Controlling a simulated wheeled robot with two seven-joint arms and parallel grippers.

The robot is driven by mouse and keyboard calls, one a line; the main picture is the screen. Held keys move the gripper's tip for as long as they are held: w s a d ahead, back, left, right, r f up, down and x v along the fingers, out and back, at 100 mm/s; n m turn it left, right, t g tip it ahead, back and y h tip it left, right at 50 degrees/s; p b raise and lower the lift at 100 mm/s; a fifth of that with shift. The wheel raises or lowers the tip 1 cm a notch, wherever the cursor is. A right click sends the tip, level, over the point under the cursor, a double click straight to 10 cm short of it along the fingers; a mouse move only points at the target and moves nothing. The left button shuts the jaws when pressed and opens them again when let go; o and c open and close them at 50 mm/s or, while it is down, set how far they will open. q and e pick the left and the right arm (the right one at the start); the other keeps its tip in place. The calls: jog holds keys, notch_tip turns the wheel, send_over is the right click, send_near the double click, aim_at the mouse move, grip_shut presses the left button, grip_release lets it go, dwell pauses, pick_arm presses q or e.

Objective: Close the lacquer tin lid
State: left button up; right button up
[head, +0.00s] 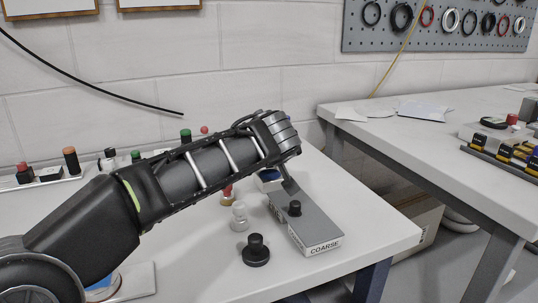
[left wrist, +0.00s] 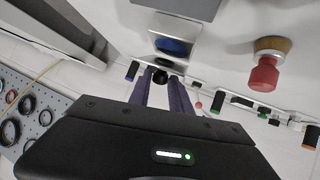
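I cannot make out a lid for certain. My left gripper (head: 289,186) points down over the far end of a grey block marked COARSE (head: 310,222). In the left wrist view its two dark fingers stand apart, with a small black round thing (left wrist: 160,77) near their tips; contact is unclear. My right gripper is not in view.
A red-topped bottle (left wrist: 264,75) is beside the gripper. Several small bottles line the back left. The table's front right corner is clear; a second table (head: 440,145) stands right.

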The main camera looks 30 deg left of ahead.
pick_arm(q)
jog(key=o, duration=0.3)
jog(key=p+v, duration=0.1)
jog(key=v, duration=0.6)
jog(key=shift+s+d+r, duration=0.2)
jog(key=shift+s, duration=0.05)
dwell(0.4)
